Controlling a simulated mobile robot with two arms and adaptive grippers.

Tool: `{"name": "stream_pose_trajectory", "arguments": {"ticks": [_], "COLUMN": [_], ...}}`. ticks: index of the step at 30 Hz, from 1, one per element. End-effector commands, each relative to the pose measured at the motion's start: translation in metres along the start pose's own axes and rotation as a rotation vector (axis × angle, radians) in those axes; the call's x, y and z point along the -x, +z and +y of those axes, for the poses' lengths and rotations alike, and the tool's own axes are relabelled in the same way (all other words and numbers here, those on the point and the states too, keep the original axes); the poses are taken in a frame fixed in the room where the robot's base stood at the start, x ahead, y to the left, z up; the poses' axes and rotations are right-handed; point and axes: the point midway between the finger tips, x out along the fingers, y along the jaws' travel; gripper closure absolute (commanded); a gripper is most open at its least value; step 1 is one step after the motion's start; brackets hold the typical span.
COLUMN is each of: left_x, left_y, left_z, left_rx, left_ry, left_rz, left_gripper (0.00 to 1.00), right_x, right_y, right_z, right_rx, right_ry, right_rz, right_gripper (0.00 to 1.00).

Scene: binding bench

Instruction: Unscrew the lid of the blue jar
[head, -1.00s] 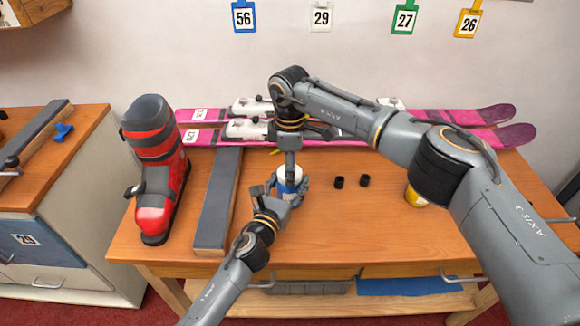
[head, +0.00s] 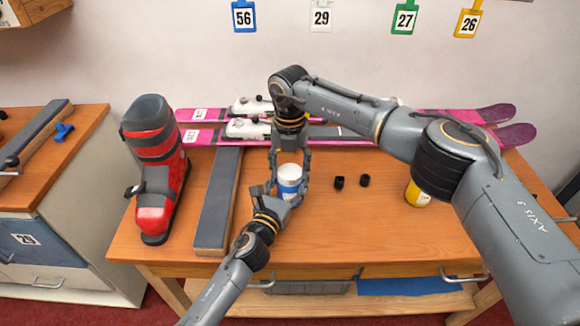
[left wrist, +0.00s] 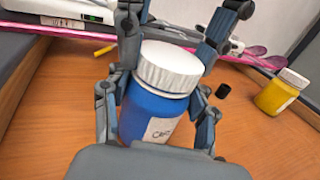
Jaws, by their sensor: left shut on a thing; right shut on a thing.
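The blue jar (head: 290,187) stands on the wooden bench, with its white lid (head: 289,170) on top. In the left wrist view, the blue jar (left wrist: 150,115) has a white label and the ribbed white lid (left wrist: 168,66) sits on it. My left gripper (head: 284,193) is shut around the jar's body from the near side; its fingers (left wrist: 158,120) flank the jar. My right gripper (head: 290,175) points down from above, shut on the lid with a finger on either side. Its fingertips (left wrist: 172,55) also show in the left wrist view. The lid's thread is hidden.
A red ski boot (head: 155,165) and a long grey-topped block (head: 218,205) stand to the left. Pink skis (head: 470,116) lie behind. Two small black pieces (head: 339,182) and a yellow jar (head: 417,194) are to the right. The bench's front right is clear.

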Motion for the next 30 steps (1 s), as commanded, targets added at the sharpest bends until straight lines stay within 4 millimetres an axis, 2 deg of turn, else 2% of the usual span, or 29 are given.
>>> {"name": "stream_pose_trajectory", "arguments": {"ticks": [30], "left_x": [0.0002], "left_y": [-0.0009], "left_z": [-0.0008], "left_rx": [0.0], "left_ry": [-0.001], "left_rz": [0.001], "left_gripper": [1.0], "right_x": [0.0006], "right_y": [-0.0019], "right_z": [0.0002], "right_rx": [2.18], "right_ry": [0.003], "right_rz": [0.0], "right_gripper": [0.81]}}
